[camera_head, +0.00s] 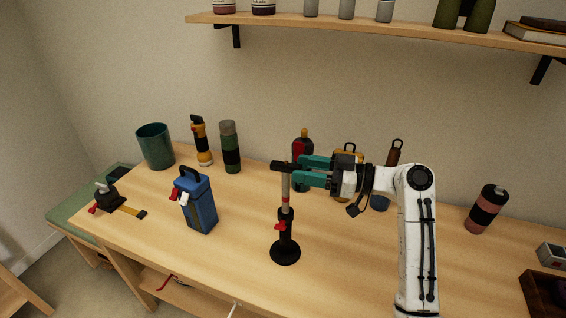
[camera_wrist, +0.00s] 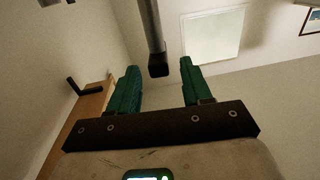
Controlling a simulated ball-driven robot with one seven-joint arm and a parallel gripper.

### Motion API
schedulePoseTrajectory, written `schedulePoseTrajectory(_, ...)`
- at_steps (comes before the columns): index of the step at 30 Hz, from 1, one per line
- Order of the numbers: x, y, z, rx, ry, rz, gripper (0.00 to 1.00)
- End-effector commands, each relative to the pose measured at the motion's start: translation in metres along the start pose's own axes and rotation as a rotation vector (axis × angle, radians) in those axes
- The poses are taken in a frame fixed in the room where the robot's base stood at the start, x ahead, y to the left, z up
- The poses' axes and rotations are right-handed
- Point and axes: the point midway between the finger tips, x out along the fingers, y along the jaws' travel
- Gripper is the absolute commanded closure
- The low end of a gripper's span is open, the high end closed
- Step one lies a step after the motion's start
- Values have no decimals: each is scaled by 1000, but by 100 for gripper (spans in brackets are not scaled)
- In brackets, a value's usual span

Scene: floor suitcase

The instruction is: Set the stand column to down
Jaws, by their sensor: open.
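The stand (camera_head: 285,252) has a round black base on the table and rises upright. Its pale column (camera_head: 286,186) stands extended out of a black lower tube, with a red band low on it. A red lever (camera_head: 280,226) sits on the tube. A short black head tops the column. My gripper (camera_head: 298,168) is open at the column's top, its teal fingers pointing left. In the wrist view, a dark bar with a black end (camera_wrist: 158,66) reaches in between the two open fingers. I cannot tell whether either finger touches it.
A blue box-shaped can (camera_head: 200,205) stands to the left. Behind are a green-black bottle (camera_head: 230,150), a yellow-black flashlight (camera_head: 202,145) and a teal bin (camera_head: 155,147). Several bottles stand close behind my gripper. A shelf (camera_head: 350,27) hangs above. The table front is fairly clear.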

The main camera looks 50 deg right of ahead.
Motion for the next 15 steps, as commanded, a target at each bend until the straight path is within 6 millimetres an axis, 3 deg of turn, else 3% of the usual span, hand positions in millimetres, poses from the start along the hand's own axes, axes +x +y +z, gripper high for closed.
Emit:
schedulePoseTrajectory(6, 34, 0, -2, 1, -2, -1, 51)
schedulePoseTrajectory(15, 51, 0, 0, 1, -1, 1, 51)
